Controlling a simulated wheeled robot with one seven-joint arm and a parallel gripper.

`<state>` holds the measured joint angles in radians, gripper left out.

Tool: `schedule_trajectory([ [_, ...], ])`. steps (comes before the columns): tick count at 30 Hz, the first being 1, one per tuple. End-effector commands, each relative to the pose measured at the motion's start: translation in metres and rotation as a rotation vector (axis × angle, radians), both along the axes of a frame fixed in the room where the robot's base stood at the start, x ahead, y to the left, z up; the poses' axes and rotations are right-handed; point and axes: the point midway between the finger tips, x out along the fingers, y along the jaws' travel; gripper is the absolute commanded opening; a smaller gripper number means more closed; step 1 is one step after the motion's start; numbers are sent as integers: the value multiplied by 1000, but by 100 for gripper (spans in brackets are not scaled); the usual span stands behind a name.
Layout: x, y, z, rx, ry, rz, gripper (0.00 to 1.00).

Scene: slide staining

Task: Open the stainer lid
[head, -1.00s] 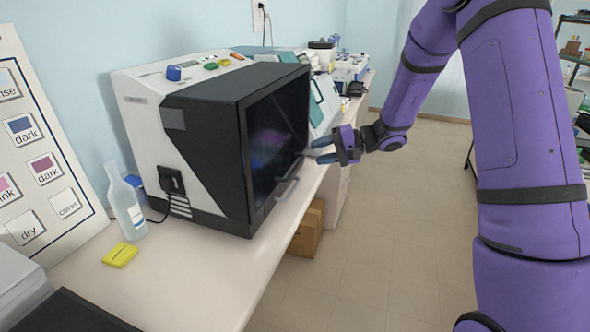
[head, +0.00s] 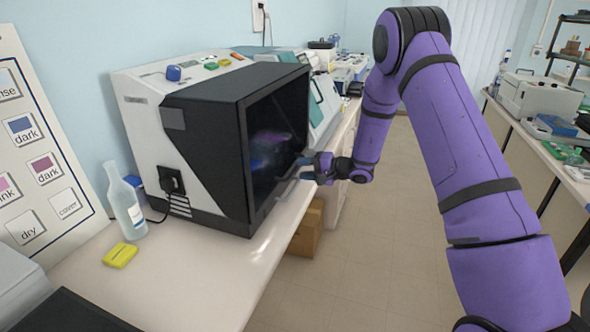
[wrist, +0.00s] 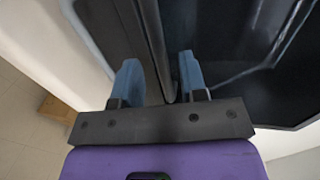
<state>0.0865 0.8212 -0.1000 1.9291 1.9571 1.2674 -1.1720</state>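The stainer (head: 215,150) is a white and black box on the bench, and its dark glass lid (head: 275,150) is closed and faces right. A grey bar handle (head: 285,190) runs along the lid's front. My gripper (head: 303,168) is at the handle's far part. In the wrist view my gripper (wrist: 160,72) is open, its two blue fingers apart. A dark bar, apparently the handle (wrist: 155,45), lies between them with gaps visible on both sides. I cannot tell how deep it sits between the fingers.
A cardboard box (head: 308,230) is below the bench edge. The floor (head: 375,260) to the right is open.

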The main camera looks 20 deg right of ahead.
Motion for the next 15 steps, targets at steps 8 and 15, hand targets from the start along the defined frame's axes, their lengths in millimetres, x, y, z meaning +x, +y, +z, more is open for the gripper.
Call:
schedule_trajectory([
  [8,18,25,-6,1,1,0,39],
  [15,20,28,-7,1,1,0,39],
])
